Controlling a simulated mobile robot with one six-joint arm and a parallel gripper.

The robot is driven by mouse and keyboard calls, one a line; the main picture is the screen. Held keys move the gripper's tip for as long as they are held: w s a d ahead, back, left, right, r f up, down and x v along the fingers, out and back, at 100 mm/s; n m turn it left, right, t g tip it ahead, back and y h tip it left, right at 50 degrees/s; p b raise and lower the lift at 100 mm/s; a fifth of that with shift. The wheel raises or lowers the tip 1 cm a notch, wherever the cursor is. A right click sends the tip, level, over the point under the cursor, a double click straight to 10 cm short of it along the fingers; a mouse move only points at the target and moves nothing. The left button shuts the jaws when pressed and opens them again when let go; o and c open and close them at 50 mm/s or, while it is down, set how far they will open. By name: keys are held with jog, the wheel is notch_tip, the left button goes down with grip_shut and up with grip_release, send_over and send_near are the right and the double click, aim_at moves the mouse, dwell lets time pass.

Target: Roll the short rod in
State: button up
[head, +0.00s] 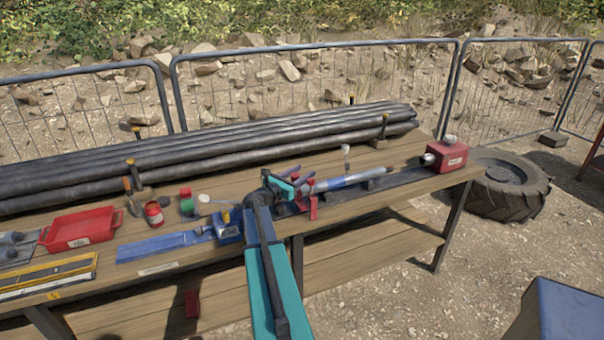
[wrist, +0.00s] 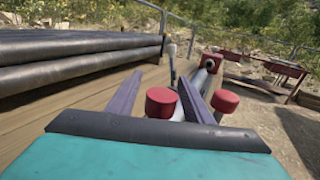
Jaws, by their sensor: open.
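A grey rod with a blue band (head: 345,180) lies along a dark rail on the wooden bench, to the right of my gripper. Its near part shows in the wrist view (wrist: 196,84), between two red round-topped posts and partly hidden by my right finger. My gripper (head: 306,175) is open, with its two purple fingers apart above the bench near the rod's left end. In the wrist view my gripper (wrist: 160,74) has nothing visible held between its fingers. I cannot tell whether a finger touches the rod or a post.
A red block (head: 446,156) stands at the rail's right end. A red post stand (head: 312,207) is close to my gripper. Long black pipes (head: 260,137) lie behind. A blue channel (head: 165,246), a red tray (head: 80,230) and a red can (head: 153,212) are at left.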

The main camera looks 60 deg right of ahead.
grip_shut()
jog(key=shift+w, duration=0.15)
jog(key=shift+d+r, duration=0.1)
